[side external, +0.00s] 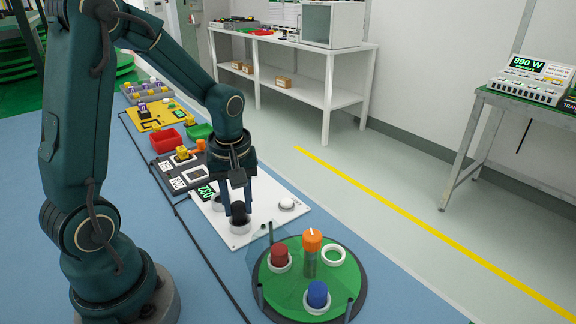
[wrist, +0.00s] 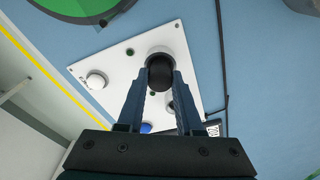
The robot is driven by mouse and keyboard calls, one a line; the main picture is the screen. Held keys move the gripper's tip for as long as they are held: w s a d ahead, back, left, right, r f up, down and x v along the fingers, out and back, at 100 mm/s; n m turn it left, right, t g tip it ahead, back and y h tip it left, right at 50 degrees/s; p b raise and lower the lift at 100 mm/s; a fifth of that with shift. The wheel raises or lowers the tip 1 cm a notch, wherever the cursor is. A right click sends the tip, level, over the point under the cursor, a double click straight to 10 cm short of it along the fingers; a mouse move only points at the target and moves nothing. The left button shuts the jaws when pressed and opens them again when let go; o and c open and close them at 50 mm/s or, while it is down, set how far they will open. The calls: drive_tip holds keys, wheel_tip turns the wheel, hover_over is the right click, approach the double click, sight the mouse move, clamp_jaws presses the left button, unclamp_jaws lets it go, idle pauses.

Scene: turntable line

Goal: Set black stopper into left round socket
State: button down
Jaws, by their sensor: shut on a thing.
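My gripper (side external: 237,212) points down over the white board (side external: 268,212) and is shut on the black stopper (side external: 239,209). In the wrist view the stopper (wrist: 161,76) sits between the fingertips of my gripper (wrist: 161,84). Another round socket (side external: 217,203) on the board is partly behind my fingers in the side view.
A white dome button (side external: 287,204) stands on the board. Red (side external: 167,140) and green (side external: 199,131) bins lie farther back.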

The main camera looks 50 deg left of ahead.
drive_tip(key=shift+f, duration=0.4)
drive_tip(key=shift+c, duration=2.4)
unclamp_jaws()
drive_tip(key=shift+s+d+r, duration=0.1)
drive_tip(key=shift+d+r, duration=0.05)
drive_tip(key=shift+r, duration=1.15)
drive_tip(key=shift+s+d+r, duration=0.1)
drive_tip(key=shift+d+r, duration=0.05)
drive_tip(key=shift+r, duration=1.1)
drive_tip(key=shift+w, duration=0.1)
